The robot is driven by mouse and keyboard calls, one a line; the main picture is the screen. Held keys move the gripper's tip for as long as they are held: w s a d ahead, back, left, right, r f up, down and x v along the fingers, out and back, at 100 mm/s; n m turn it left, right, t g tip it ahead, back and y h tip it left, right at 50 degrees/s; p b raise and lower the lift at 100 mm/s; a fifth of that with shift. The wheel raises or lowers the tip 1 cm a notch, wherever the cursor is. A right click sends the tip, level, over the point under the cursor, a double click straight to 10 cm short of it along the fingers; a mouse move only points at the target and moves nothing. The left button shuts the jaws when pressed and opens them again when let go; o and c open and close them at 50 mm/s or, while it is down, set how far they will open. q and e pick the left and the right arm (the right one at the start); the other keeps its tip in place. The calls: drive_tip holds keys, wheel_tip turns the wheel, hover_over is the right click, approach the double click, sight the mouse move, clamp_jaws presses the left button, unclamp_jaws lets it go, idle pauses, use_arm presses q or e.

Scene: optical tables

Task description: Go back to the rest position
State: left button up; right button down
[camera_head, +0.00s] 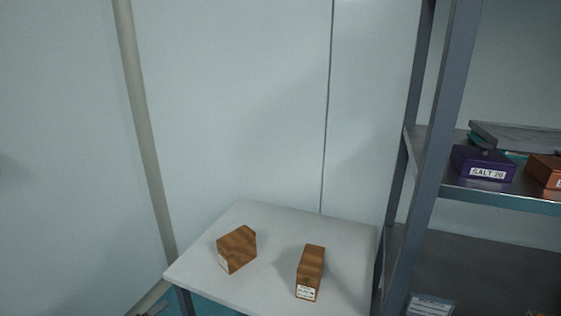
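Neither of my grippers shows in the head view, and no arm is visible over the table. A light grey table (262,217) stands at the bottom middle. Two brown wooden blocks lie apart on it. The left block (238,248) is turned at an angle and has a small white label on its near side. The right block (311,268) is longer, points toward me and has a white label on its near end.
A grey metal shelf rack (441,130) stands close to the table's right side. A label card (431,306) shows lower down. A pale wall with a vertical pipe (143,130) is behind.

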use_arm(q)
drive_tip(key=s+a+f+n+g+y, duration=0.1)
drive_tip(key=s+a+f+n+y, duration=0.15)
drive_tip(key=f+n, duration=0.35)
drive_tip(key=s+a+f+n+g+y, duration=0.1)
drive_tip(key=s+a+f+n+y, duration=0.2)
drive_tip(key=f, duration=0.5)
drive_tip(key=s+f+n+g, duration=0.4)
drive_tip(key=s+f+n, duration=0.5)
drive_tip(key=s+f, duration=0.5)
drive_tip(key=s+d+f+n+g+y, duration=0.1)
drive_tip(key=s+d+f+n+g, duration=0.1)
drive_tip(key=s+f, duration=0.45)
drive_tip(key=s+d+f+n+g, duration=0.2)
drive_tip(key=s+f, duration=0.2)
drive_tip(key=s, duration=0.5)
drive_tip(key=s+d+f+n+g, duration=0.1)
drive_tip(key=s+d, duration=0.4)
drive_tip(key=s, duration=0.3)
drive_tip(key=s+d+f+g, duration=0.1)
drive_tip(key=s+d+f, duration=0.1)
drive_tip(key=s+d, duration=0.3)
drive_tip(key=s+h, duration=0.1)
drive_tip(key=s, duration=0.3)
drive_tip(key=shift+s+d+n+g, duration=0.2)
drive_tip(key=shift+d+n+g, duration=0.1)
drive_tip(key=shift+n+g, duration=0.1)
